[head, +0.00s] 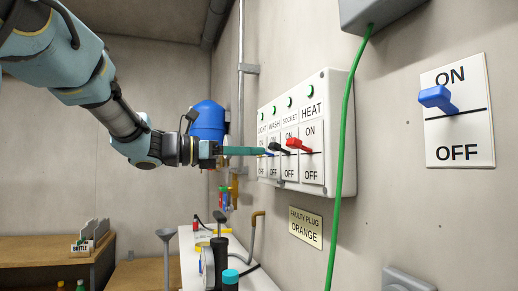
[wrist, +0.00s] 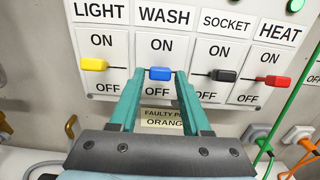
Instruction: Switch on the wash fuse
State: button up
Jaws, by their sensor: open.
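The WASH fuse is a blue lever (wrist: 160,73) between ON and OFF marks on a white fuse panel (head: 338,178). My gripper (wrist: 160,76) is open, its teal fingers on either side of the blue lever with small gaps visible. In the head view my gripper (head: 262,151) reaches the panel from the left and largely hides the blue lever. The lever sticks out near the middle line; I cannot tell surely whether it tilts up or down. The WASH label (wrist: 165,16) is above it.
Neighbouring levers are yellow for LIGHT (wrist: 94,64), black for SOCKET (wrist: 222,75) and red for HEAT (wrist: 272,82). A green cable (head: 342,140) hangs right of the panel. A larger blue switch (head: 437,98) is further right. A bench with tools (head: 250,276) lies below.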

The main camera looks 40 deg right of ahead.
jog(key=shift+x, duration=1.25)
jog(key=shift+c, duration=0.4)
grip_shut()
